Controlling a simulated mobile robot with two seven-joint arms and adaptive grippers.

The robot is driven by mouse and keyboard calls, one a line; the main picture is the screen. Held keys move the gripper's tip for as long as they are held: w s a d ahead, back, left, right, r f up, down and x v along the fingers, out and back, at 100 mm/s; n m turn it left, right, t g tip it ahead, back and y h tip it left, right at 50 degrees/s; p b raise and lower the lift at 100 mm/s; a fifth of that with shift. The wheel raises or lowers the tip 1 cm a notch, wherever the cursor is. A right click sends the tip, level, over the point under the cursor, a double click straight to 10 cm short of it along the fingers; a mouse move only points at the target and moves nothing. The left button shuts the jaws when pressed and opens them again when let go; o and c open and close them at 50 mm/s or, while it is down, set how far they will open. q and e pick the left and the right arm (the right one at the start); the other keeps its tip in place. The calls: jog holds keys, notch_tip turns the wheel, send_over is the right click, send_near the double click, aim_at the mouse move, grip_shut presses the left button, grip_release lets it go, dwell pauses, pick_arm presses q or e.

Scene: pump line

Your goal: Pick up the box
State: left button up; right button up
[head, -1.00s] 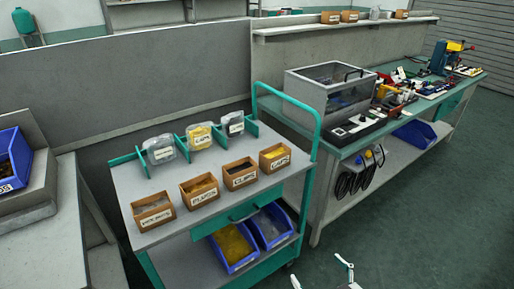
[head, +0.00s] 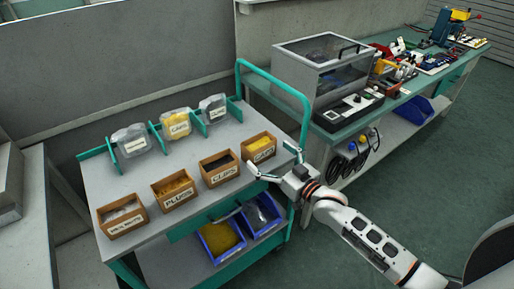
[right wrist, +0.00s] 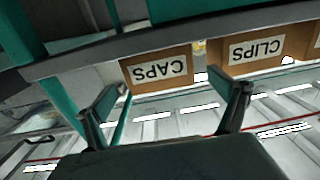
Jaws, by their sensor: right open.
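Several small brown open-top boxes stand in a row on the cart's top shelf. The CAPS box (head: 262,153), with yellow contents, is at the right end. To its left are the CLIPS box (head: 222,176), the PLUGS box (head: 178,196) and a box with a hard-to-read label (head: 124,223). My right gripper (head: 269,158) is open and empty, its fingers spread just in front of the CAPS box. In the right wrist view the CAPS box (right wrist: 157,70) appears upside down beyond the fingers, with the CLIPS box (right wrist: 257,50) to its right. My left gripper is out of view.
Clear labelled bags (head: 177,123) stand between green dividers behind the boxes. The cart's green handle (head: 275,84) rises close to the right of the CAPS box. Blue bins (head: 221,239) sit on the lower shelf. A workbench (head: 335,137) with equipment stands to the right.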

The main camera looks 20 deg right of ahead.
aim_at(259, 145)
jog(key=x, duration=0.4)
jog(key=shift+w+a+r, duration=0.1)
jog(key=shift+w+r, duration=0.15)
jog(key=shift+w+a, duration=0.2)
jog(key=shift+w, duration=0.3)
jog(key=c, duration=1.2)
